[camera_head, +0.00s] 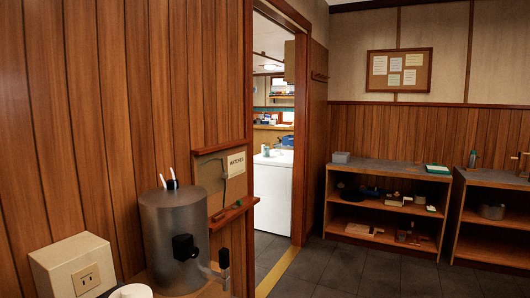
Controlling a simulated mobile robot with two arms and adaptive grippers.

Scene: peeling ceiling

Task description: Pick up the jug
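I cannot tell with certainty which thing is the jug. Through the doorway, a small blue vessel (286,141) is at the far side of a white cabinet-like unit (272,195); its shape is too small to make out. A pale cup-like container (265,150) stands on the unit's top. Close by at lower left is a grey metal cylinder (160,235) with a black knob and a tap-like fitting. A white round object (131,291) is cut off by the bottom edge. Neither of my grippers is in view.
A beige socket box (60,263) is beside the cylinder. A wooden rack marked "MATCHES" (236,163) hangs on the wall by the open doorway. Low shelves (350,168) with several small objects line the far wall. The dark tiled floor (375,272) before them is clear.

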